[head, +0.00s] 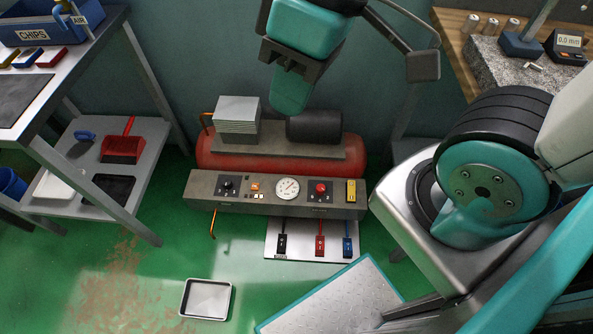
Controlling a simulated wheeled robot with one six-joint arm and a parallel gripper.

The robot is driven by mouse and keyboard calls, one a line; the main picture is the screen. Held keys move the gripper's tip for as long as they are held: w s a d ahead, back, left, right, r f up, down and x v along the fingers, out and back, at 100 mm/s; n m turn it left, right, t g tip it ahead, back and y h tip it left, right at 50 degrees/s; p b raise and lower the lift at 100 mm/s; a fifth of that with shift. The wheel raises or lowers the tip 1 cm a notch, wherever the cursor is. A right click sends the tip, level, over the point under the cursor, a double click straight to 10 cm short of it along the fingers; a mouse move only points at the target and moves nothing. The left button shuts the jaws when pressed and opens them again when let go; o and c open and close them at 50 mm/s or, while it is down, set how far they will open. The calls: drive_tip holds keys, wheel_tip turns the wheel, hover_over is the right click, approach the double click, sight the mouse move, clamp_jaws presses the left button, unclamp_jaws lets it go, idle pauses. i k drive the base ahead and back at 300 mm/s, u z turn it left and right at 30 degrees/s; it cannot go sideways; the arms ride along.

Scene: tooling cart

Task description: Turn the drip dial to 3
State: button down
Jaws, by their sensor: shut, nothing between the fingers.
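A grey control panel (330,207) runs along the front of a red compressor tank (212,155) in the middle of the head view. A small black round dial (228,186) sits near the panel's left end. It looks like the drip dial, but its markings and setting are too small to read. My gripper (290,84) hangs above and behind the panel, in front of the back wall, apart from the dial and up to its right. It is shut and empty; its fingertips are hard to make out.
The panel also carries a white gauge (287,188), a red knob (320,188) and a yellow part (351,191). A grey finned block (237,118) and a black cylinder (314,127) stand on the tank. A tray (206,299) lies on the open green floor.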

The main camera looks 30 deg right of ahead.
sight(227, 183)
drive_tip(key=k, duration=0.5)
drive_tip(key=u, duration=0.8)
drive_tip(key=i, duration=0.8)
drive_tip(key=z, duration=0.25)
